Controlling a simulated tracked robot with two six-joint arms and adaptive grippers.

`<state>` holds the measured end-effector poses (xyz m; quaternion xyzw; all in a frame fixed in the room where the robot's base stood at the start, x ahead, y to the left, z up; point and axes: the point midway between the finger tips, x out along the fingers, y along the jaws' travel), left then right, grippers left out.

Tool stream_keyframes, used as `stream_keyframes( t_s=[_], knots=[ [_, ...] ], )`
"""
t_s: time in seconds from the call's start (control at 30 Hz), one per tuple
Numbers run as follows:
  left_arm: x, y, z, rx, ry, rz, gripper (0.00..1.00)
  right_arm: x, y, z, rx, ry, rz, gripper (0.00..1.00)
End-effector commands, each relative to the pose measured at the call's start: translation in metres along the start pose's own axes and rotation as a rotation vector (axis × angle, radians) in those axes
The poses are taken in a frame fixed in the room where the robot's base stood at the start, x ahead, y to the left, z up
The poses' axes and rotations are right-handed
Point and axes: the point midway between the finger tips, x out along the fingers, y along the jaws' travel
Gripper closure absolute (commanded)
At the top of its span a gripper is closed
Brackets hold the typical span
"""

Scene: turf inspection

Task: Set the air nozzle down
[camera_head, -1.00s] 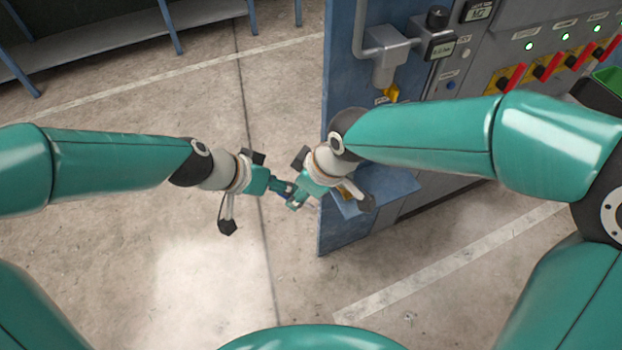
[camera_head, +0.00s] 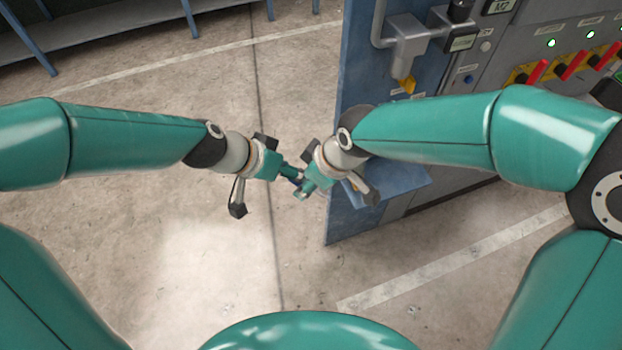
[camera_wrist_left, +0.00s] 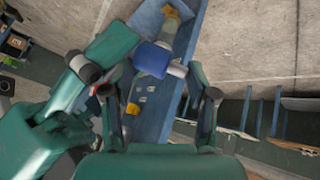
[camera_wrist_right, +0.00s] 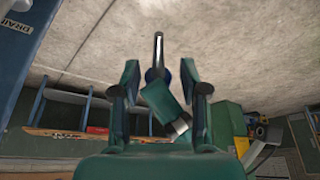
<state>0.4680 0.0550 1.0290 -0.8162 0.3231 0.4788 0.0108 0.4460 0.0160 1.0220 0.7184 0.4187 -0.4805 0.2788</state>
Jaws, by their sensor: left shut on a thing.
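The air nozzle, with a blue body (camera_wrist_left: 152,60) and a grey end, shows at the fingertips in the left wrist view. In the right wrist view its grey tube (camera_wrist_right: 158,48) points up. In the head view only a small dark blue part (camera_head: 298,183) shows. My left gripper (camera_head: 292,176) is shut on the nozzle, held in the air. My right gripper (camera_head: 303,192) is close beside it. In the right wrist view the right fingers (camera_wrist_right: 160,85) stand apart on either side of the nozzle, with gaps visible.
A blue cabinet side panel (camera_head: 353,130) with a small blue shelf (camera_head: 405,188) stands just right of the grippers. A yellow-tipped fitting (camera_head: 405,84) and red switches (camera_head: 572,66) are above. A blue-legged bench (camera_head: 120,38) is at the back left. Floor at left is clear.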

Motion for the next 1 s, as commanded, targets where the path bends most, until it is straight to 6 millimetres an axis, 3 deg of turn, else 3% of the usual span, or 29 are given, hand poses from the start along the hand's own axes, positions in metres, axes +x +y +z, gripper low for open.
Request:
stream_keyframes(
  t_s=[0.37,0.8,1.0],
  knots=[
    [0.0,0.0,0.0,0.0,-0.001,0.0,0.78,-0.013,0.001,-0.001,0.001,0.002,0.003,0.56],
    [0.0,0.0,0.0,0.0,-0.001,0.0,0.78,-0.087,0.001,-0.001,0.001,0.004,0.003,0.56],
    [0.0,0.0,0.0,0.0,-0.001,0.0,0.78,-0.112,0.001,0.0,0.0,0.001,0.002,0.56]
  ],
)
